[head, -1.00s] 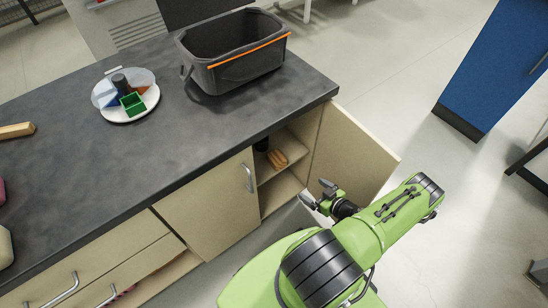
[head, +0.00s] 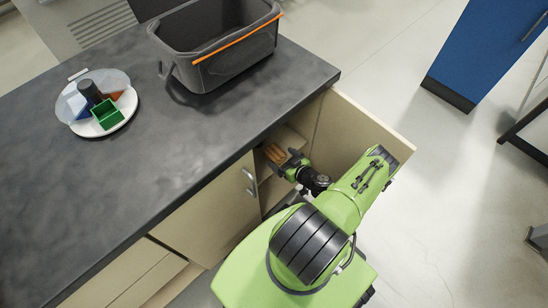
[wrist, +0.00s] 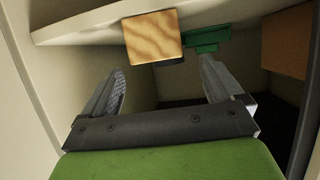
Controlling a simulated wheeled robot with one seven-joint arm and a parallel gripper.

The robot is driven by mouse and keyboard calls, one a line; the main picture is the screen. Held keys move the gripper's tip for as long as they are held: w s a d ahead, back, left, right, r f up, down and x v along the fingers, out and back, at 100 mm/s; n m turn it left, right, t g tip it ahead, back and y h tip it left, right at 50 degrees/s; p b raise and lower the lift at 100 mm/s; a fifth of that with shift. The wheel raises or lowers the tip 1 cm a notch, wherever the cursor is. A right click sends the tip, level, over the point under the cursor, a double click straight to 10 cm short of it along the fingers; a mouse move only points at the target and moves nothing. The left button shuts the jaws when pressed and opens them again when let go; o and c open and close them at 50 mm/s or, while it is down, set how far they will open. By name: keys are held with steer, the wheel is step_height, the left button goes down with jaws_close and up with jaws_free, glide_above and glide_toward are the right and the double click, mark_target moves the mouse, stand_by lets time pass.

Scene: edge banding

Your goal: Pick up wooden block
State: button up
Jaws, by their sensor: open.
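The wooden block (head: 273,152) is on the upper shelf inside the open cabinet. Its light, wavy-grained end (wrist: 153,37) faces me in the wrist view, at the shelf's edge. My gripper (head: 288,163) is at the cabinet opening, just in front of the block. In the wrist view the jaws (wrist: 163,72) are open and empty. The block's end appears above and beyond the gap between the fingertips, with no contact visible. The rest of the block is hidden behind its end in that view.
The shelf (wrist: 85,27) and cabinet side walls are close around my gripper. The open cabinet door (head: 360,135) stands to its right. A green object (wrist: 205,40) and a brown block-like thing (wrist: 287,42) are farther right inside. A grey bin (head: 215,50) stands on the countertop (head: 150,170).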

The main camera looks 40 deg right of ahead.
mark_target(276, 153)
steer(key=b+x, duration=0.2)
steer(key=x, duration=0.3)
steer(key=shift+w+d+f+b, duration=0.15)
steer(key=shift+f+b, duration=0.05)
steer(key=shift+b, duration=0.15)
steer(key=shift+w, duration=0.45)
steer(key=c, duration=1.1)
